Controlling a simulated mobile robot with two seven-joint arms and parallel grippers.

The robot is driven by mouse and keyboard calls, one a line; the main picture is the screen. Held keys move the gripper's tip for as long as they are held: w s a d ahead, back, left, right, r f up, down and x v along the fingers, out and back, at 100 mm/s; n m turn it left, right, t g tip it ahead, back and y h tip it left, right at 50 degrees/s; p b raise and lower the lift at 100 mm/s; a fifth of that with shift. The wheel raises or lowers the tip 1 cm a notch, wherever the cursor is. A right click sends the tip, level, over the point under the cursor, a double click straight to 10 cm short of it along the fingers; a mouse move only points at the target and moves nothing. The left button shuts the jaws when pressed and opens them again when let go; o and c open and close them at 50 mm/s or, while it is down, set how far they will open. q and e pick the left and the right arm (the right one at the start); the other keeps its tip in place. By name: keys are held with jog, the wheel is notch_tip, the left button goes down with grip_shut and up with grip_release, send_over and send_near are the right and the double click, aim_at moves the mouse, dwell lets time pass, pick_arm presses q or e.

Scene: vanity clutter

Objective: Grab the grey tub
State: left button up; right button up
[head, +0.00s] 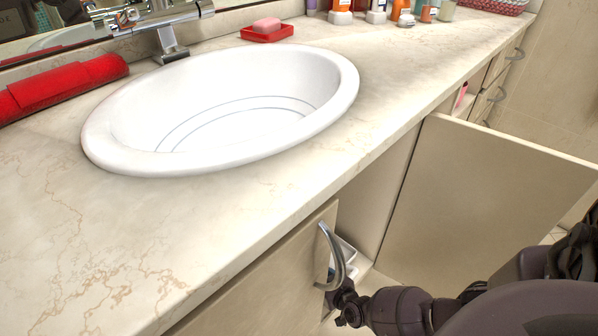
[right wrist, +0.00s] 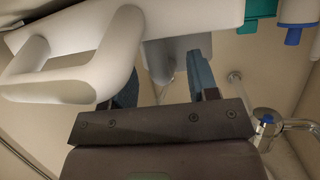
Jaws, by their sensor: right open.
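The tub looks pale grey, with a large loop handle. I take it to be the light body (right wrist: 195,14) along the top of the right wrist view, where it is partly cut off. A pale tub edge (head: 346,251) also shows inside the cabinet in the head view, mostly hidden by the door handle and my arm. My right gripper (right wrist: 163,75) is open, with its two fingers apart just below the tub and a darker grey part between them. Whether they touch it, I cannot tell. My left gripper is out of view.
A white basin (head: 220,110) is in the counter above. Chrome pipework (right wrist: 268,122) and a blue-capped bottle (right wrist: 294,20) are inside the cabinet.

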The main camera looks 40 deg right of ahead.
jog(key=shift+w+d+f+b, duration=0.15)
jog(key=shift+w+f+b, duration=0.15)
jog(key=shift+w+f, duration=0.3)
jog(key=shift+w+r, duration=0.2)
jog(key=shift+w, duration=0.15)
jog(key=shift+c, duration=0.3)
grip_shut()
